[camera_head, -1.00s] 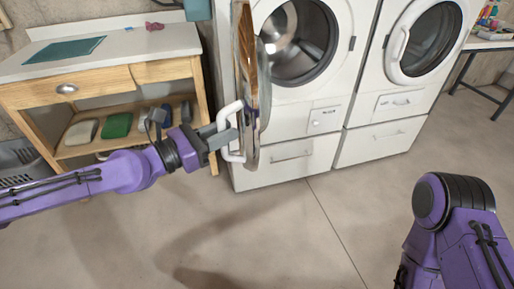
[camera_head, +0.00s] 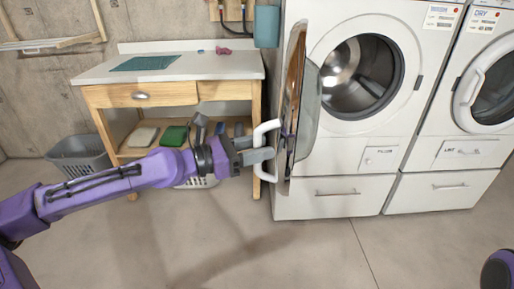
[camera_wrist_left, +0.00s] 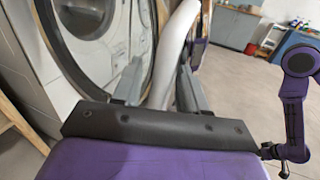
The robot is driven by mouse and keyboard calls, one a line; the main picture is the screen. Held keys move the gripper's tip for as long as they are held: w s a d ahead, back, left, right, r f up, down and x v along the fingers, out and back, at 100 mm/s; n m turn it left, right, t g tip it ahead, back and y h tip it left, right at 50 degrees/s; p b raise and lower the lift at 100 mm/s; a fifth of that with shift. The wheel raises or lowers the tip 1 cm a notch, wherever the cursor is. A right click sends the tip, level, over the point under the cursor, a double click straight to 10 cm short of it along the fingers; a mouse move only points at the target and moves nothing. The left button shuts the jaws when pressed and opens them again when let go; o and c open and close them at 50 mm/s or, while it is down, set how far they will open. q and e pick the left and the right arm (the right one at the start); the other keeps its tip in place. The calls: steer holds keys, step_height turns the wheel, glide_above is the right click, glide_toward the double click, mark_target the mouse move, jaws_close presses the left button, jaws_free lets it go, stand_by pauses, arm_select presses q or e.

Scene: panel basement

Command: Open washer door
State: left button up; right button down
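The washer (camera_head: 340,165) stands right of the table with its round drum opening (camera_head: 362,77) uncovered. Its door (camera_head: 299,95) is swung wide open to the left and shows nearly edge-on. The white door handle (camera_head: 262,137) is on the door's left side.
A dryer (camera_head: 470,150) with a closed door stands right of the washer. A wooden table (camera_head: 165,92) with a lower shelf is at the left, beside a grey basket (camera_head: 80,157). The floor in front (camera_head: 300,245) is clear.

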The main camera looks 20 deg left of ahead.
arm_select(q)
steer(key=p+v, duration=0.3)
steer(key=v, duration=0.7)
steer(key=shift+a, duration=0.2)
steer(key=shift+s, duration=0.1)
